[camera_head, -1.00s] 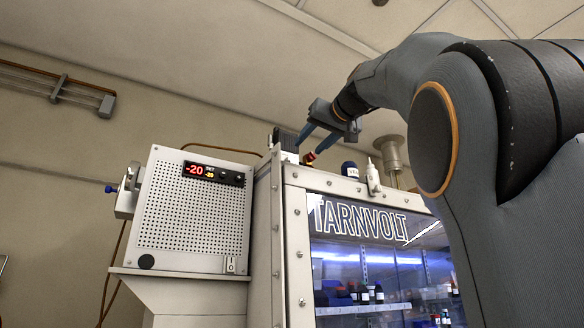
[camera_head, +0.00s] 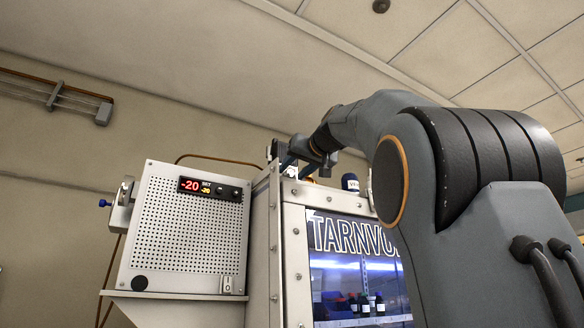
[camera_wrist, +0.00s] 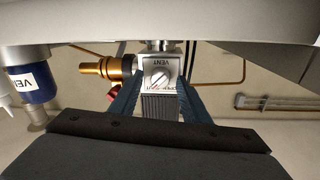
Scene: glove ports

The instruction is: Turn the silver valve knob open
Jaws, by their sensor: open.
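The silver valve knob (camera_wrist: 160,79) shows in the wrist view as a round disc with a diagonal slot. It sits on the face of a pale block (camera_wrist: 164,62) marked VENT, with partly readable lettering below it. My gripper (camera_wrist: 156,93) is open, one blue finger on each side of the block. Whether the fingers touch it I cannot tell. In the head view my gripper (camera_head: 298,163) is above the top of the cabinet, and the knob is hidden there.
A brass fitting (camera_wrist: 105,68) juts from the block's left, with a red part below.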

